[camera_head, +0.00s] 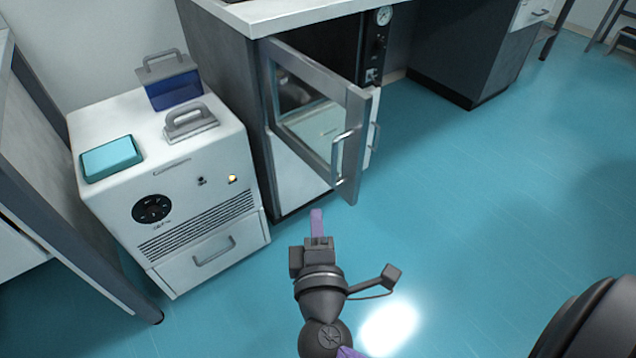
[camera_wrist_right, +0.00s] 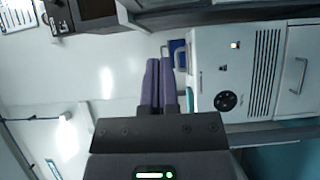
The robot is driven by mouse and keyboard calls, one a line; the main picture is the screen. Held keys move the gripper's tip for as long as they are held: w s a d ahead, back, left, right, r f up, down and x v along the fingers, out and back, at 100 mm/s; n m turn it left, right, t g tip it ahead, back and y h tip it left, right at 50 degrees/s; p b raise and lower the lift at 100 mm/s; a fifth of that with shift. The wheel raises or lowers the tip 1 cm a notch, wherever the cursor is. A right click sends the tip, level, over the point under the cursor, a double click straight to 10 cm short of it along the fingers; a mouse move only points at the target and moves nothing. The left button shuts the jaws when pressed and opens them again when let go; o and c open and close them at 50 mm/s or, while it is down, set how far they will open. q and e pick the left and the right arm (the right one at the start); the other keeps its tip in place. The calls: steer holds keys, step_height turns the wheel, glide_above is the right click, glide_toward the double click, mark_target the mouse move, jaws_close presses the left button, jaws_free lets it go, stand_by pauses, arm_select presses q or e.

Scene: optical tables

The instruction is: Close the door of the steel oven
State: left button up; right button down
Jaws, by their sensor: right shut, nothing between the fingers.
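The steel oven's door (camera_head: 312,118) is a grey steel frame with a glass pane and a vertical bar handle (camera_head: 341,157). It stands open, swung out from its left edge toward me. The oven's dark front with a gauge and knobs (camera_head: 377,40) shows behind it, under a white counter. My right gripper (camera_head: 317,224) is shut and empty, with purple fingers, over the floor just in front of and below the door, apart from it as far as I can tell. In the right wrist view the closed purple fingers (camera_wrist_right: 159,88) show with nothing between them. My left gripper is not in view.
A white cabinet unit (camera_head: 200,200) with a dial, grille and drawer stands left of the oven. On it are a teal box (camera_head: 111,158), a blue box with grey handle (camera_head: 175,88) and a grey handled block (camera_head: 189,122). The blue floor (camera_head: 470,190) to the right is clear.

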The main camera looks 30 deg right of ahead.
steer(key=s+d+x, duration=0.1)
steer(key=d+x, duration=0.1)
steer(key=x, duration=0.9)
steer(key=shift+d+b, duration=0.3)
steer(key=shift+b, duration=0.15)
steer(key=shift+f, duration=0.15)
